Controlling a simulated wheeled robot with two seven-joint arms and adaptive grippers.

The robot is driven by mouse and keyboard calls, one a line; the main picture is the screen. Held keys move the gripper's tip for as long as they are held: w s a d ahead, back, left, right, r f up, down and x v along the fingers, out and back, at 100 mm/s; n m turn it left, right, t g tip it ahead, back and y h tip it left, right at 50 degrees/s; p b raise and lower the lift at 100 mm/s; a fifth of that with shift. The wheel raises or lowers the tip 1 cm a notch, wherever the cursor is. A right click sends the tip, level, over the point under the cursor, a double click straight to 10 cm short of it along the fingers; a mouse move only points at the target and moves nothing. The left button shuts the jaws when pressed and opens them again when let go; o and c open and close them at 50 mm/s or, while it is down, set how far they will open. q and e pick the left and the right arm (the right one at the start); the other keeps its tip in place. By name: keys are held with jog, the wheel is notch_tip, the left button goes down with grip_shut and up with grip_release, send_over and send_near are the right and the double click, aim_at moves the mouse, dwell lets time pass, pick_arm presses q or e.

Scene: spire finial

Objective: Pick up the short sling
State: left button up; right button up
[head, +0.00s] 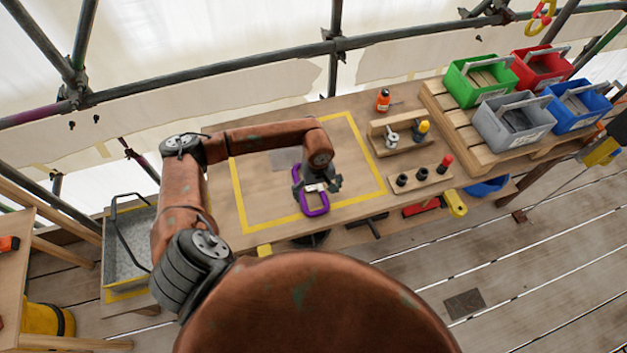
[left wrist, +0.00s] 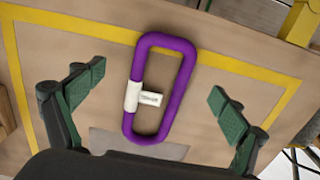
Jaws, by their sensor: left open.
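The short sling is a purple closed loop with a white sleeve and a small label. In the left wrist view the whole sling (left wrist: 184,75) shows between the fingers, further off than the pads. My left gripper (head: 318,184) is above the sling and hides part of it in the head view. Its green-padded fingers (left wrist: 158,100) are wide apart, with nothing between the pads. My right gripper is not in view.
On the bench (head: 350,200), an orange bottle (head: 383,101), a wooden holder (head: 393,141) and a rack with a red-topped piece (head: 421,180) stand right of the outline. Green (head: 480,80), red (head: 541,68), grey (head: 514,122) and blue (head: 577,106) bins stand further right.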

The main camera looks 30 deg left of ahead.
aim_at(315, 205)
pick_arm(q)
jog(key=f, duration=0.4)
jog(key=shift+s+a+p, duration=0.25)
jog(key=shift+a+p, duration=0.1)
jog(key=shift+p, duration=0.05)
notch_tip(315, 205, down, 2)
jog(key=shift+w+f, duration=0.1)
jog(key=shift+f, duration=0.3)
jog(key=c, duration=1.1)
jog(key=shift+c, duration=1.1)
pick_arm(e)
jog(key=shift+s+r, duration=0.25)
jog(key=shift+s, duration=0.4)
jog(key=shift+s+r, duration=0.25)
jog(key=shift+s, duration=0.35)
